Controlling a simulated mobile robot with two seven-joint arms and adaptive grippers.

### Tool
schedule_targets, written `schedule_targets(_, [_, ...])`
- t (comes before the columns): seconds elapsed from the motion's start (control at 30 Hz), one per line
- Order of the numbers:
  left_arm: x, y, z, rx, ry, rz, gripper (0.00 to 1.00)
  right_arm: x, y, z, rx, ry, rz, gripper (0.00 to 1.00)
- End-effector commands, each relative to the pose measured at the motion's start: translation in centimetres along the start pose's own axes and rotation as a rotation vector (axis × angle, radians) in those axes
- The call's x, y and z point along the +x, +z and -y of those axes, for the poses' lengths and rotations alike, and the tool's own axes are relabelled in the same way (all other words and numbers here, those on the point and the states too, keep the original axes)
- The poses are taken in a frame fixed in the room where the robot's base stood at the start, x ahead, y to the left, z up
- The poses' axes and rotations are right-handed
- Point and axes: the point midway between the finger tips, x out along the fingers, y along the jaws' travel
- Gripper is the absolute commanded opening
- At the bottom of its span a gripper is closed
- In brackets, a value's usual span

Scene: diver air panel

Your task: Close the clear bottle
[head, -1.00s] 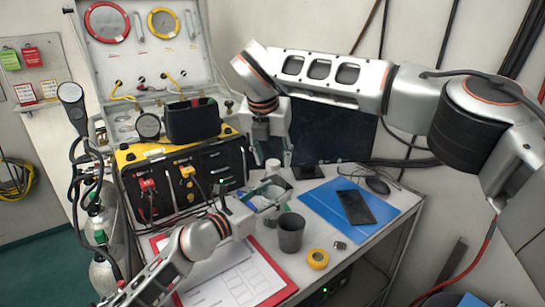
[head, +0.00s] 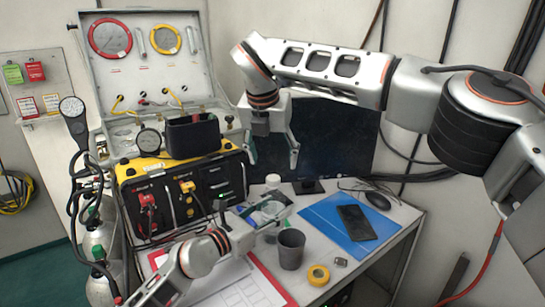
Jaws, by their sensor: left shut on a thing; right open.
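My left gripper (head: 262,213) is low over the table, behind the grey cup. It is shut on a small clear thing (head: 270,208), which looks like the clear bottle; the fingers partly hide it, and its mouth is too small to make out. My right gripper (head: 272,160) hangs above and behind it, open and empty, its fingers spread and pointing down in front of the dark monitor.
A grey cup (head: 291,250) and a yellow tape roll (head: 318,275) stand in front. A blue mat (head: 335,238) with a black phone (head: 356,222) lies to the right. The yellow-black air panel (head: 190,190) is at left, and a red-edged clipboard (head: 275,286) lies in front.

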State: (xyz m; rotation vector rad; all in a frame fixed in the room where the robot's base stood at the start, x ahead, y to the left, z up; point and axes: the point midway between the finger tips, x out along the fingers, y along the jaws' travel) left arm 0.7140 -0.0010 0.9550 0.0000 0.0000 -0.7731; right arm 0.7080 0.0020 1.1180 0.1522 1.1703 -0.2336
Motion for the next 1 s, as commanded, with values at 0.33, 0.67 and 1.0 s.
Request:
schedule_targets(0.33, [0.0,0.0,0.0,0.0,0.0,-0.001,0.0,-2.7,0.1,0.0,-0.001,0.001,0.004,0.61])
schedule_targets(0.67, [0.0,0.0,0.0,0.0,0.0,-0.001,0.0,-9.2,0.0,-0.1,0.0,0.001,0.003,0.61])
schedule_targets(1.0, [0.0,0.0,0.0,0.0,0.0,0.0,0.0,-12.0,0.0,0.0,0.0,0.0,0.0,0.61])
